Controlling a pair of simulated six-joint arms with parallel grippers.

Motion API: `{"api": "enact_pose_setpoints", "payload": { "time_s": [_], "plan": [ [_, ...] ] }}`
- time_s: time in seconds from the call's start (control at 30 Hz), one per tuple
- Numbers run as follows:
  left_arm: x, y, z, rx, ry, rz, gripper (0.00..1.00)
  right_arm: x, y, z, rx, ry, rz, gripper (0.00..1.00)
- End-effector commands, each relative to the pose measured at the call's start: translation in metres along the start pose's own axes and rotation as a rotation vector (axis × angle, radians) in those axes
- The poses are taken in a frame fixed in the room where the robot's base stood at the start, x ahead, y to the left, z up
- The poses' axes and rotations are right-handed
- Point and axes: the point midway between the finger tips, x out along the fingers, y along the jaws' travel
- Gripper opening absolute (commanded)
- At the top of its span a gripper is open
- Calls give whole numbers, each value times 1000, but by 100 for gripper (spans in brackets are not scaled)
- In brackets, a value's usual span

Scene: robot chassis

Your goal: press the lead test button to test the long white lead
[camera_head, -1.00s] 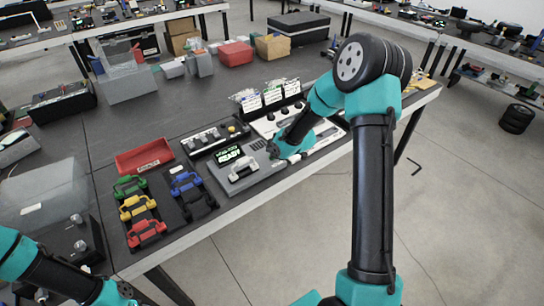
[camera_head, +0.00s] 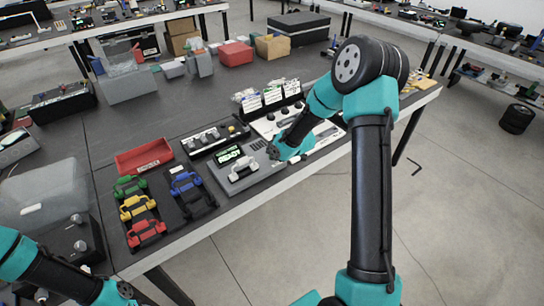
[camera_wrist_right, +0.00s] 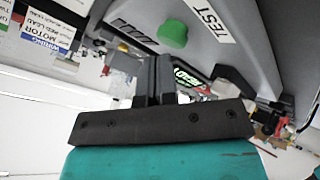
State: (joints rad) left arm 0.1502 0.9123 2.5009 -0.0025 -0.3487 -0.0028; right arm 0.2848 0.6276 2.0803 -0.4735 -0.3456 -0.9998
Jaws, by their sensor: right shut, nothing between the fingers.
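The grey tester (camera_head: 262,176) sits near the table's front edge, with a small lit screen (camera_head: 230,154) in green and white. A white lead (camera_head: 243,170) with a raised handle lies on the tester's top. My right gripper (camera_head: 273,152) is shut and empty, low over the tester's right end. In the right wrist view, a round green button (camera_wrist_right: 173,33) stands beside a white TEST label (camera_wrist_right: 210,18). The shut fingers (camera_wrist_right: 160,62) are close to the button in that picture; I cannot tell whether they touch it. My left gripper is out of view.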

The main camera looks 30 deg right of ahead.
Motion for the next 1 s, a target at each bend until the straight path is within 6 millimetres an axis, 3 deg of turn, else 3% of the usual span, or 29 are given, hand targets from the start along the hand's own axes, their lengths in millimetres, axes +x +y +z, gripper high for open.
{"api": "enact_pose_setpoints", "payload": {
  "time_s": [1.0],
  "plan": [
    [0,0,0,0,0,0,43,6,-4,4,0,0,0,0]
  ]
}}
